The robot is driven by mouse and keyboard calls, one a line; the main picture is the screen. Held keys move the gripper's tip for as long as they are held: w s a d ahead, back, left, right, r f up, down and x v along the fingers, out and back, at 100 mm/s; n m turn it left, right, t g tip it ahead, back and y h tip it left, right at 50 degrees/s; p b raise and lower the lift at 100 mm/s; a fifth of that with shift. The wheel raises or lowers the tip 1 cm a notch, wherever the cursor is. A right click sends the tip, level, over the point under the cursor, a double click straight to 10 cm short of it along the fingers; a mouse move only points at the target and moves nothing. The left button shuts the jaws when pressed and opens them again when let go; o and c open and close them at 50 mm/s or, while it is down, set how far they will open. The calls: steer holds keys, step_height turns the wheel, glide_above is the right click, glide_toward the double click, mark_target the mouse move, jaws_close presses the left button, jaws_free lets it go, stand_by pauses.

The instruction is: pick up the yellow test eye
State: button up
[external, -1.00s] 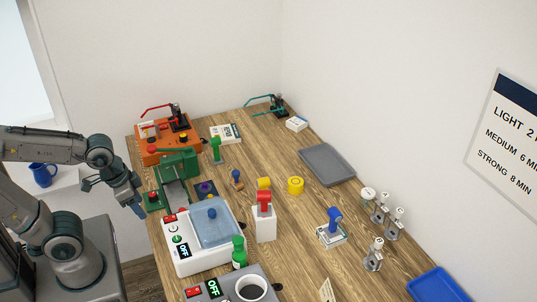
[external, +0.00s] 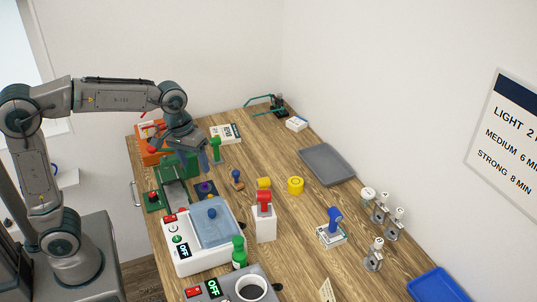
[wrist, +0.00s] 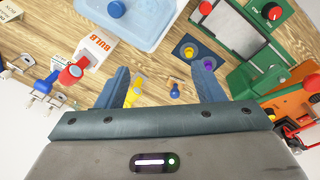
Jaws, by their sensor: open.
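A small yellow piece (external: 264,183), which looks like the yellow test eye, stands mid-table, partly hidden behind a red-topped piece (external: 264,197) on a white block. In the wrist view the yellow piece (wrist: 133,91) shows beside the left finger, its lower end cut off by my gripper body. A yellow round piece (external: 295,186) stands to its right. My gripper (external: 198,158) is open and empty above the table's left part, left of and higher than the yellow piece. In the wrist view my gripper (wrist: 162,75) has its fingers wide apart.
A small blue-topped wooden piece (external: 237,177) and a dark pad (external: 206,189) lie between. A green piece (external: 215,150) stands close to my gripper. A green device (external: 175,166) and a white machine (external: 190,255) line the left edge. A grey tray (external: 327,164) lies at right.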

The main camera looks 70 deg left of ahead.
steer(key=w+a+n+p, duration=0.15)
steer(key=w+n, duration=0.35)
steer(key=w, duration=0.7)
steer(key=n+g, duration=0.2)
steer(key=n, duration=0.2)
glide_toward(264, 179)
steer(key=shift+y, duration=0.3)
steer(key=f, duration=0.2)
steer(key=f+p, duration=0.1)
steer(key=f, duration=0.4)
steer(key=shift+s+d+p, duration=0.1)
steer(key=shift+d+p, duration=0.15)
steer(key=shift+p, duration=0.05)
steer(key=shift+s+a+f+p, duration=0.1)
steer(key=shift+f+p, duration=0.8)
steer(key=shift+f, duration=1.8)
steer(key=shift+c, duration=0.3)
steer(key=c, duration=1.1)
